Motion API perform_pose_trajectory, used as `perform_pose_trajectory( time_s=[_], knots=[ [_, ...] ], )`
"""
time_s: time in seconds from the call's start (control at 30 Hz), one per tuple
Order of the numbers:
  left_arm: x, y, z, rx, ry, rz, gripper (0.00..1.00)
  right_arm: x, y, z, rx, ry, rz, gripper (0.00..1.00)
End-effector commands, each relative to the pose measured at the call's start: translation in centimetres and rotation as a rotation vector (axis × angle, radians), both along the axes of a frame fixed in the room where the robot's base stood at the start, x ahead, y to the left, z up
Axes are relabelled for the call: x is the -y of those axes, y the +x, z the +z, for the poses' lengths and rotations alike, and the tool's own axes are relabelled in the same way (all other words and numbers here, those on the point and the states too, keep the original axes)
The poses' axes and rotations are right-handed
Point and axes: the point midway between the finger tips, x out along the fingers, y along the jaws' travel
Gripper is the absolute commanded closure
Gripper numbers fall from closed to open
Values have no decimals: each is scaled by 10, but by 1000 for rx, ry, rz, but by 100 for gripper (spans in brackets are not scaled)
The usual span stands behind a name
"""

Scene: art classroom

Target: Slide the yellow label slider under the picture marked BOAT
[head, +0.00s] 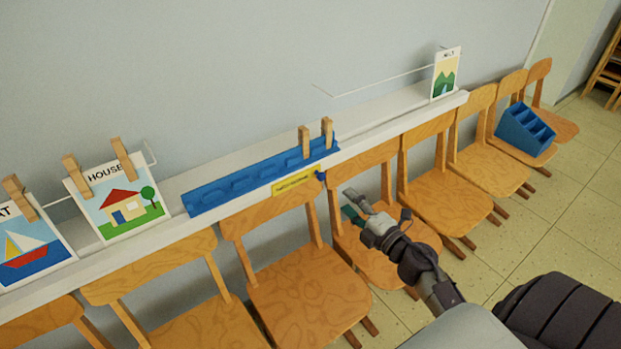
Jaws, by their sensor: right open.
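The yellow label slider (296,184) sits on the front edge of the white shelf, below the right part of a blue rack. A small blue knob (321,176) is at its right end. The boat picture (30,250) hangs at the far left, cut off by the frame edge, so only the end of its word shows. The house picture (118,202) hangs between the boat picture and the slider. My right gripper (350,204) is open and empty, to the right of and lower in the picture than the slider, apart from it. My left gripper is out of view.
The blue rack (225,190) lies on the white shelf (400,112), with two wooden clothespins (304,142) upright at its right part. A hills picture (445,76) stands at the right end. Wooden chairs (300,290) line the shelf below; one holds a blue bin (525,130).

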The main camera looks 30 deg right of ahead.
Motion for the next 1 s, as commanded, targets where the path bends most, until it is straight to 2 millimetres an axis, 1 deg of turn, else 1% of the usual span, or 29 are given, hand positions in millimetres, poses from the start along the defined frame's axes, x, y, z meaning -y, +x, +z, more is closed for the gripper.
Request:
perform_pose_trajectory(
  time_s=[0.03, 0.07, 0.3, 0.5, 0.6, 0.7, 1.0],
  knots=[
    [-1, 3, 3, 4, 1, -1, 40, -1, 10, 3, 3, 0, 0, 49],
    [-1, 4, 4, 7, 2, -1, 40, -1, 17, 4, 4, 0, 1, 49],
    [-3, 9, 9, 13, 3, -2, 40, -5, 69, 3, 3, 3, -1, 49],
    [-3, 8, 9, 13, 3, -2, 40, -8, 103, 1, 1, 3, -1, 49],
    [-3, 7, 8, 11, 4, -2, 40, -9, 113, 0, 1, 4, -2, 49],
    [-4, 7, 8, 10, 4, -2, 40, -9, 119, 0, 0, 4, -2, 49],
    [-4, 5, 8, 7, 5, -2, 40, -10, 122, 0, -1, 4, -1, 49]
  ],
)
